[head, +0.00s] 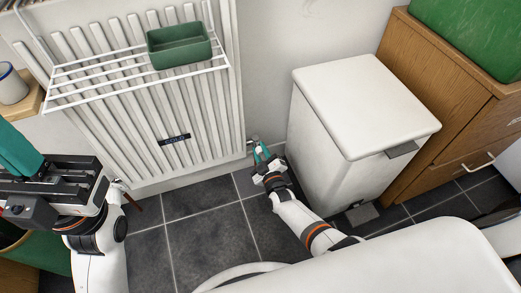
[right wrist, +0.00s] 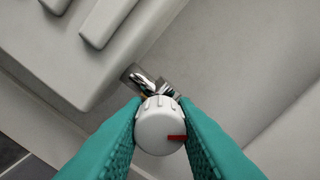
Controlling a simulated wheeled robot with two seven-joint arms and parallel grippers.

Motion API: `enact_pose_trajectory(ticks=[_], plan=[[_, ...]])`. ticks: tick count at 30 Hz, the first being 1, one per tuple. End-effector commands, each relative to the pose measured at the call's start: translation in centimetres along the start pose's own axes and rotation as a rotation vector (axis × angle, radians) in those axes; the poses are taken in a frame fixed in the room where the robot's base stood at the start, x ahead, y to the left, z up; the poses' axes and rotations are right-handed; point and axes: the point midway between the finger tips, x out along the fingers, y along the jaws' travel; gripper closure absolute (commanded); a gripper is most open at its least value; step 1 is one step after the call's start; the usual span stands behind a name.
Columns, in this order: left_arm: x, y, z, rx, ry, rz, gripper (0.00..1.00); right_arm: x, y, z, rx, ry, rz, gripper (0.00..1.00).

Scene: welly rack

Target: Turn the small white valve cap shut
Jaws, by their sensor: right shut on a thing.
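The small white valve cap (right wrist: 158,127) shows in the right wrist view with a red mark on its right side and ridges at its rim. It sits on a shiny metal valve fitting (right wrist: 145,80) at the radiator's lower corner. My right gripper (right wrist: 160,135) is shut on the cap, a teal finger on each side. In the head view my right gripper (head: 262,158) reaches the radiator's lower right corner, and the cap is mostly hidden there. My left gripper (head: 40,180) is at the left edge, its fingers partly out of the picture; I cannot tell its opening.
The white radiator (head: 165,110) carries a wire rack (head: 90,88) with a green tray (head: 180,50). A white pedal bin (head: 350,120) stands close to the right of my right gripper, with a wooden cabinet (head: 440,100) beyond. Dark floor tiles (head: 200,220) lie clear below the radiator.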

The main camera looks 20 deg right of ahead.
Motion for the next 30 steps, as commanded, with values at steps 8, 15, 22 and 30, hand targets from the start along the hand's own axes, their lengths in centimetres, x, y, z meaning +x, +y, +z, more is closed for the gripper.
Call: enact_pose_trajectory(ticks=[8,15,22,30], plan=[[-0.02,0.00,0.04,-0.001,0.004,0.003,1.00,-0.03,0.10,0.06,-0.261,0.001,0.001,0.98],[-0.43,0.00,-0.03,-0.002,0.016,0.006,1.00,-0.02,0.10,0.04,-0.486,0.001,0.001,0.98],[-0.46,-0.01,-0.11,-0.002,0.016,0.004,1.00,-0.02,0.12,0.03,-0.668,0.000,0.002,0.98],[-0.01,-0.02,-0.03,0.000,-0.004,-0.004,1.00,0.01,0.11,0.09,-0.809,-0.001,0.002,0.98]])
